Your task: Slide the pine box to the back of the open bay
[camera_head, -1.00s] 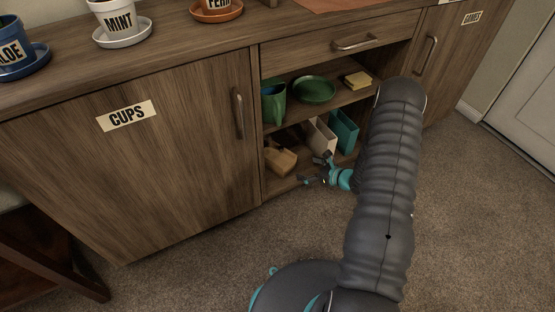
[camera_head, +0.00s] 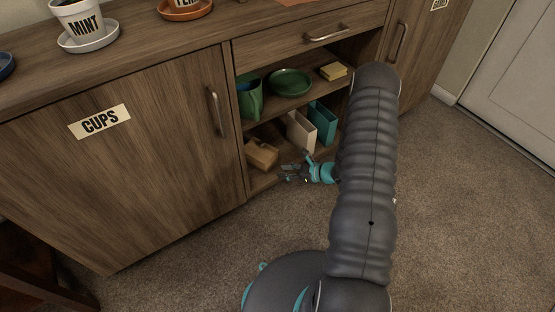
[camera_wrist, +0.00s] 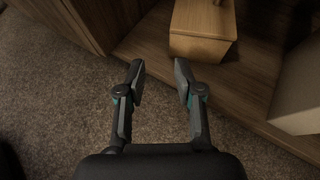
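The pine box (camera_head: 261,154) is a light wooden block on the floor of the open bay (camera_head: 262,181), at its left side. My gripper (camera_head: 288,172) is low at the front of the bay, to the right of and nearer than the box. In the wrist view my gripper (camera_wrist: 160,72) has its fingers apart and nothing between them; they appear short of the box.
A cream holder (camera_head: 300,131) and a teal holder (camera_head: 322,123) stand right of the box. Carpet (camera_head: 215,250) in front is clear.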

